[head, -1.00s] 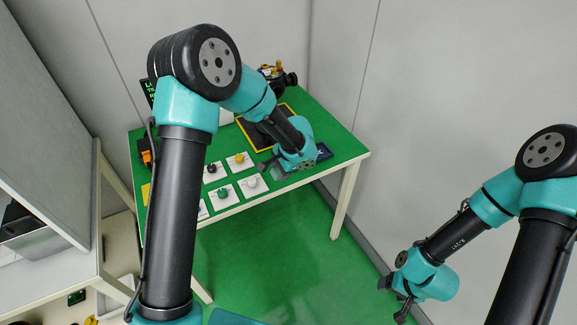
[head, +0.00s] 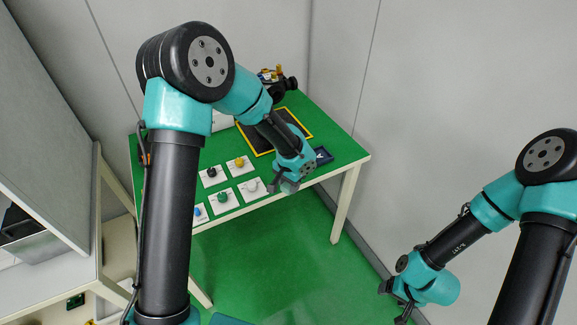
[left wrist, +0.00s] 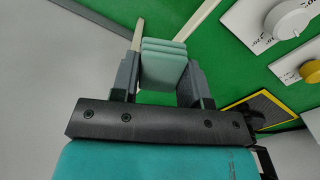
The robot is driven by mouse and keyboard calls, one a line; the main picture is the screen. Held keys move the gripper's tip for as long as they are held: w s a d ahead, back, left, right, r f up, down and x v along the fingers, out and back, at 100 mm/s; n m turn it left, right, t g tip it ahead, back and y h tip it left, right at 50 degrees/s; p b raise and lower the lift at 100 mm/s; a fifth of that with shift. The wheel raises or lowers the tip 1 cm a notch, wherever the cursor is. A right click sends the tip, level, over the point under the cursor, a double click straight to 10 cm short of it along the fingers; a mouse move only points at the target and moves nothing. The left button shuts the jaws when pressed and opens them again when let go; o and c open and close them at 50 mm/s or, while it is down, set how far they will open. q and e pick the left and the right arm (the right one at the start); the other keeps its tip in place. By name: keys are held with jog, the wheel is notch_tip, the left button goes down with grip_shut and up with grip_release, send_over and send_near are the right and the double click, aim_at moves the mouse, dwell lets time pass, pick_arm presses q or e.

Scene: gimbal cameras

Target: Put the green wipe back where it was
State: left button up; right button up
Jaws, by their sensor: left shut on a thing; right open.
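My left gripper (head: 281,185) is at the front edge of the green-topped table (head: 330,141). It is shut on the green wipe (left wrist: 163,65), a pale green folded pad held between the two fingers in the left wrist view. In the head view the wipe is small and mostly hidden by the gripper. Below it the left wrist view shows the table's pale edge and green surface; I cannot tell its height. My right gripper (head: 396,301) is open and empty, low over the floor at the right, away from the table.
White cards with knobs, including a yellow one (head: 239,163) and a green one (head: 223,198), lie left of my left gripper. A dark mat with a yellow border (head: 297,119) and a small dark blue item (head: 322,155) lie behind it. A grey panel (head: 50,90) stands at the left.

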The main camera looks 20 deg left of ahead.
pick_arm(q)
jog(key=w+a, duration=0.1)
jog(key=w, duration=0.3)
jog(key=w+a, duration=0.1)
jog(key=w, duration=0.3)
jog(key=w+a+f, duration=0.1)
jog(key=w, duration=0.3)
jog(key=shift+w+a+f, duration=0.1)
jog(key=shift+w+a, duration=0.1)
jog(key=shift+a, duration=0.1)
jog(key=shift+w, duration=0.2)
jog(key=shift+w+a+f, duration=0.1)
jog(key=shift+f, duration=1.7)
jog(key=o, duration=0.9)
jog(key=shift+f, duration=0.1)
notch_tip(320, 180, up, 12)
